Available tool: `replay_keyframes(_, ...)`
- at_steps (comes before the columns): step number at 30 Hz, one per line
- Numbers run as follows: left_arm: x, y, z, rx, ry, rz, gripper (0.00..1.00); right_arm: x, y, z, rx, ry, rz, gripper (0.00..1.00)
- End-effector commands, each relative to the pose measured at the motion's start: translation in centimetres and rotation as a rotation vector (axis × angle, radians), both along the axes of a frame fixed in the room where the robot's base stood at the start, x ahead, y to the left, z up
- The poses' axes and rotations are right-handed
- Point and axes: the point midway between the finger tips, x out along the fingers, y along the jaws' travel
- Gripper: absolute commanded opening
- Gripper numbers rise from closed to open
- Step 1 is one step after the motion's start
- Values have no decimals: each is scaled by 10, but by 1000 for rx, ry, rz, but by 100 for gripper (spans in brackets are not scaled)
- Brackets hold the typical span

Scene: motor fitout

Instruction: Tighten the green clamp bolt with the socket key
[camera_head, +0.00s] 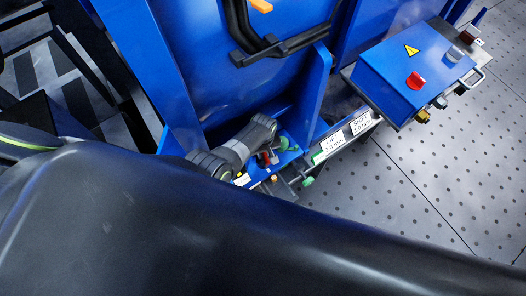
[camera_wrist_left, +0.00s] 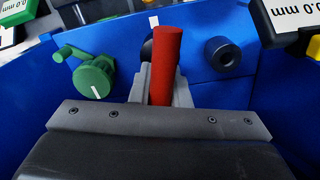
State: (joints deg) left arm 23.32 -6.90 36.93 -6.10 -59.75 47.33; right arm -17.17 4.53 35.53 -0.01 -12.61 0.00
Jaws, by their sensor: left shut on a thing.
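My left gripper (camera_wrist_left: 160,88) is shut on an upright red cylindrical handle (camera_wrist_left: 167,52). I cannot tell whether this handle is the socket key; its lower end is hidden by the gripper. In the head view my left gripper (camera_head: 268,163) is small, low beside the blue frame, with a bit of red at its fingers. A green knob (camera_wrist_left: 95,79) with a side lever and a white line sits on the blue plate, left of the gripper and apart from it. It may be the green clamp bolt. My right gripper is not in view.
A dark round socket-like fitting (camera_wrist_left: 222,53) is on the blue plate (camera_wrist_left: 125,38), right of the red handle. Labels reading in mm (camera_head: 332,144) lie on a rail. A blue control box (camera_head: 400,75) with a red button stands at upper right. The dotted floor (camera_head: 450,165) is clear.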

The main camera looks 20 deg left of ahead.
Motion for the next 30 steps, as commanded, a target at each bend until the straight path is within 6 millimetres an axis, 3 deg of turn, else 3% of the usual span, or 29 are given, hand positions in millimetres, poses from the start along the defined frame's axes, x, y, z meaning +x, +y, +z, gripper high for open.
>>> replay_keyframes(11, 1, 0, 0, 0, -2, -7, 0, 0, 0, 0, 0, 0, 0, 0)
replay_keyframes(21, 1, 0, 0, 0, -2, -236, 0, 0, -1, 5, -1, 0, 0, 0)
replay_keyframes(30, 1, 0, 0, 0, -2, -253, 0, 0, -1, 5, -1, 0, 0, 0)
